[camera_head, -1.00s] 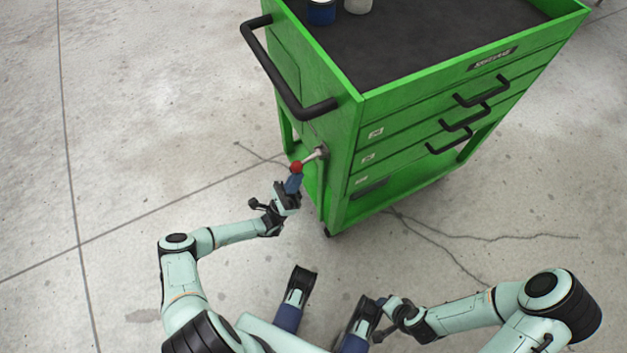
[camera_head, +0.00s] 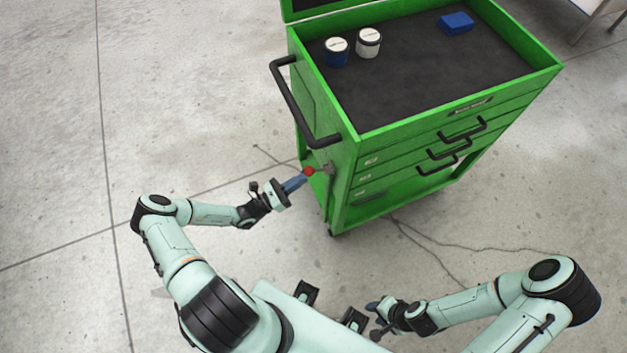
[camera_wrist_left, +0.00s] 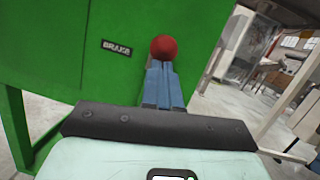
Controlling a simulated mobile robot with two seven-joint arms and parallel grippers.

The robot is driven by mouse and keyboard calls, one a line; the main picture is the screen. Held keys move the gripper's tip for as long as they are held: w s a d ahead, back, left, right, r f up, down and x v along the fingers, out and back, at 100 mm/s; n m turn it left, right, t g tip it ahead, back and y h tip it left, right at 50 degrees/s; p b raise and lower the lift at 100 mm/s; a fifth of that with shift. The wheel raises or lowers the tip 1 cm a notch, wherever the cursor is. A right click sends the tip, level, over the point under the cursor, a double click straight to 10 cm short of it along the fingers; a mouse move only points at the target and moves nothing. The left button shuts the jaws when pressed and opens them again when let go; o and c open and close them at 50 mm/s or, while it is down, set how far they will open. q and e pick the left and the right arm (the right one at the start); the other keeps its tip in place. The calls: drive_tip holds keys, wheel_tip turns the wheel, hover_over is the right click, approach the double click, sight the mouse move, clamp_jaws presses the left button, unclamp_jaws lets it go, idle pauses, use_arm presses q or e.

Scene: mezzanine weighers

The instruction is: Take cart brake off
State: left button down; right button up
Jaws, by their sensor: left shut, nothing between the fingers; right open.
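The green cart (camera_head: 345,190) stands ahead of me, with a black push handle on its left end. The brake lever's red knob (camera_head: 309,171) sticks out low on that end, beside its grey pivot (camera_head: 328,169). In the left wrist view the red knob (camera_wrist_left: 164,47) is right at the tips of my blue fingers, and a BRAKE label (camera_wrist_left: 117,47) is on the green panel. My left gripper (camera_head: 301,178) is shut with nothing between its fingers, its tips at or touching the knob; I cannot tell which. My right gripper (camera_head: 372,306) is open, low and away from the cart.
Two cans (camera_head: 337,51) and a blue box (camera_head: 457,22) are on the cart's dark top. Drawer handles (camera_head: 450,148) stick out of its front. The concrete floor (camera_head: 180,90) left of the cart is clear. A table (camera_head: 597,12) shows at the top right.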

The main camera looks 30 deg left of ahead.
use_arm(q)
drive_tip(key=shift+d+r+p, duration=0.1)
drive_tip(key=shift+r+p, duration=0.7)
drive_tip(key=shift+p, duration=0.1)
use_arm(e)
drive_tip(key=shift+w+r, duration=0.6)
drive_tip(key=shift+r, duration=0.25)
drive_tip(key=shift+w+r, duration=0.55)
drive_tip(key=shift+r, duration=0.25)
use_arm(q)
drive_tip(key=shift+f, duration=0.15)
use_arm(e)
drive_tip(key=shift+s+f, duration=0.1)
use_arm(q)
drive_tip(key=f+b+v, duration=0.1)
drive_tip(key=b+v, duration=0.3)
drive_tip(key=v, duration=0.9)
drive_tip(key=shift+d, duration=0.2)
use_arm(e)
drive_tip(key=s+f, duration=0.3)
drive_tip(key=f, duration=0.2)
drive_tip(key=shift+s+a+f, duration=0.15)
drive_tip(key=shift+s+a, duration=0.1)
drive_tip(key=shift+s, duration=0.05)
use_arm(q)
drive_tip(key=shift+w, duration=0.1)
